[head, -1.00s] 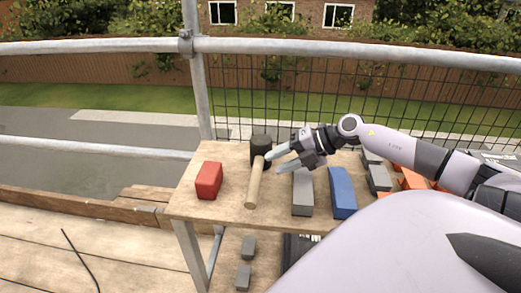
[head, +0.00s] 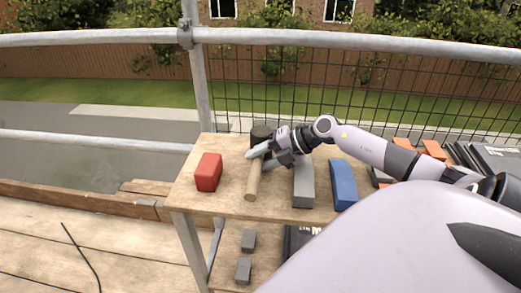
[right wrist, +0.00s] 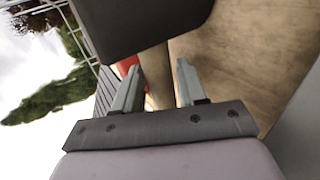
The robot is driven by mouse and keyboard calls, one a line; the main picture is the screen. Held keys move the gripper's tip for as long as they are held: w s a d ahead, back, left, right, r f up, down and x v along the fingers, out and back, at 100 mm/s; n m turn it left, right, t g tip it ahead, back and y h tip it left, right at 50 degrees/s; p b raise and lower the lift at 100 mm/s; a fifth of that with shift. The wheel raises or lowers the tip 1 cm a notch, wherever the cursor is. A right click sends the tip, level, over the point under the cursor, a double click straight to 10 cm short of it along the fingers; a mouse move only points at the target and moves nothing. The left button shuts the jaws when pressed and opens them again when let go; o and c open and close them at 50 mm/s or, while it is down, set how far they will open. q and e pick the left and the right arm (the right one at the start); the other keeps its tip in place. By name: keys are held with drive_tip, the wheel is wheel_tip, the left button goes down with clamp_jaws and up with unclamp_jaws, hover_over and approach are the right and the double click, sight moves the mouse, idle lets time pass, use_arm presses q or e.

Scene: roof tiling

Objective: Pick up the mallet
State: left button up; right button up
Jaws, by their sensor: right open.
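The mallet lies on the wooden table (head: 226,205); its handle (head: 252,187) is pale wood and points to the near edge, and its dark head (head: 261,130) is at the far end. My right gripper (head: 256,160) is open, with its fingers at the handle just below the head. In the right wrist view, the handle (right wrist: 157,72) passes between the two open fingers (right wrist: 157,83), and the dark mallet head (right wrist: 140,22) fills the top. I cannot tell whether either finger touches the handle. My left gripper is not in view.
A red block (head: 208,172) stands left of the mallet. A grey block (head: 304,187) and a blue block (head: 343,187) lie to its right. Orange and dark pieces are at the far right. A metal rail and mesh stand behind the table.

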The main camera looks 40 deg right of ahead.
drive_tip(key=shift+w+a+f, duration=0.25)
drive_tip(key=shift+w, duration=0.1)
clamp_jaws()
drive_tip(key=shift+r, duration=0.6)
wheel_tip(320, 180, up, 19)
drive_tip(key=p, duration=0.2)
